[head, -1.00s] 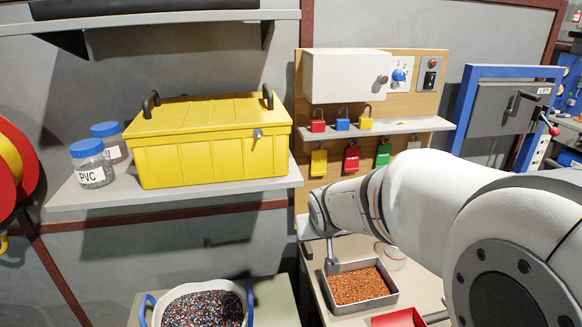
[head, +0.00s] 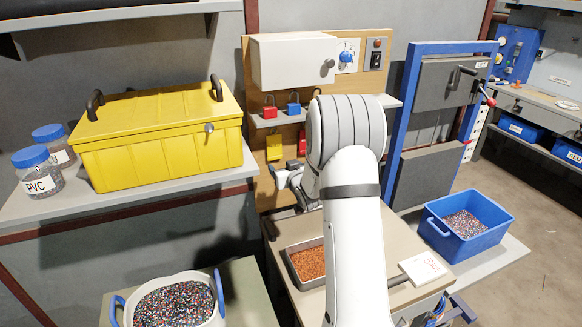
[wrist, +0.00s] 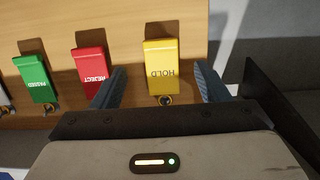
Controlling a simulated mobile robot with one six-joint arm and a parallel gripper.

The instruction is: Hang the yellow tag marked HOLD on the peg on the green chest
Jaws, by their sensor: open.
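The yellow tag marked HOLD (wrist: 162,62) hangs on the wooden board; it also shows in the head view (head: 274,147). In the wrist view its lettering is upside down and a small ring shows at its near end. My gripper (wrist: 160,72) is open, with one dark finger on each side of the yellow tag. I see a gap between the tag and each finger. In the head view my gripper (head: 284,178) is just below the tag, partly hidden by my arm. No green chest or peg on one can be made out.
A red REJECT tag (wrist: 91,72) and a green PASSED tag (wrist: 35,78) hang beside it. A yellow chest (head: 160,135) sits on the left shelf (head: 130,210). Padlocks stand on the ledge above the tags. A tray of copper granules (head: 308,264) lies below.

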